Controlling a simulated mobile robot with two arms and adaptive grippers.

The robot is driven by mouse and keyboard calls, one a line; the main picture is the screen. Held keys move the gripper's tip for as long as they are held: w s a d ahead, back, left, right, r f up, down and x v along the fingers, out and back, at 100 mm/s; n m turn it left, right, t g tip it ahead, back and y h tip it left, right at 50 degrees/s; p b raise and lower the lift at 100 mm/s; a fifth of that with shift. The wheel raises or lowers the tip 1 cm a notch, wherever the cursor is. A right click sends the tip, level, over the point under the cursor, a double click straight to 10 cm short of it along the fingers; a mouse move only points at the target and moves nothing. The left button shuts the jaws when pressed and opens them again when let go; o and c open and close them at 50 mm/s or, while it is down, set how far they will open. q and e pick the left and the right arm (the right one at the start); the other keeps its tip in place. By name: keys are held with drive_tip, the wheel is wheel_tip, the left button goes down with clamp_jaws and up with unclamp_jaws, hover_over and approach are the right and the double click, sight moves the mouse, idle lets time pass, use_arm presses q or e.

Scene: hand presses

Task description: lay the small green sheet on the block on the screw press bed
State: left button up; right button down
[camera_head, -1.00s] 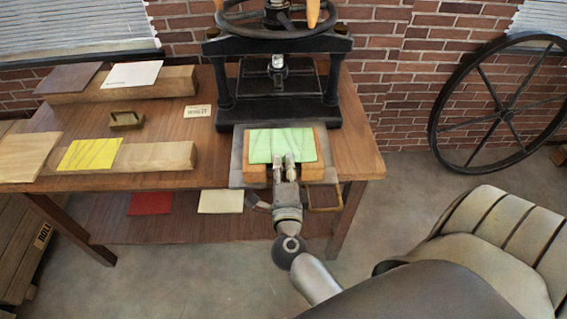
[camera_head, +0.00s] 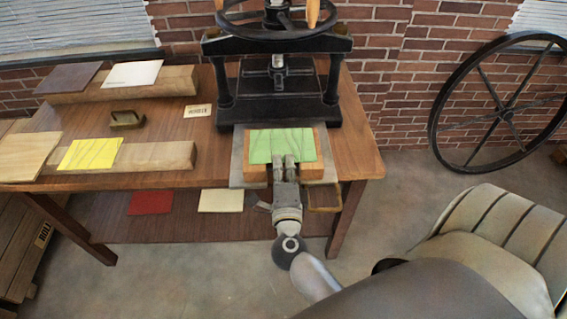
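The small green sheet (camera_head: 265,143) is spread over the top of the orange-brown block (camera_head: 312,172), which sits on the grey bed (camera_head: 238,160) of the screw press (camera_head: 281,112). The sheet looks level and covers most of the block's top. Whether it touches the block everywhere, I cannot tell. My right gripper (camera_head: 284,160) is at the sheet's near edge, its two fingertips side by side and overlapping that edge in view. I cannot tell whether they pinch the sheet. My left gripper is not in view.
The press handwheel (camera_head: 245,14) overhangs the back. Wooden beams to the left carry brown, white, tan and yellow sheets (camera_head: 90,154). A small brass tray (camera_head: 127,119) and a card (camera_head: 197,111) lie between them. Red and cream sheets lie on the lower shelf.

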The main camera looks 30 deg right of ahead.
idle(0.9)
drive_tip(key=c, duration=1.6)
unclamp_jaws()
drive_tip(key=shift+o, duration=0.2)
drive_tip(key=shift+o, duration=1)
drive_tip(key=v, duration=0.6)
drive_tip(key=shift+s, duration=0.2)
drive_tip(key=shift+a, duration=0.1)
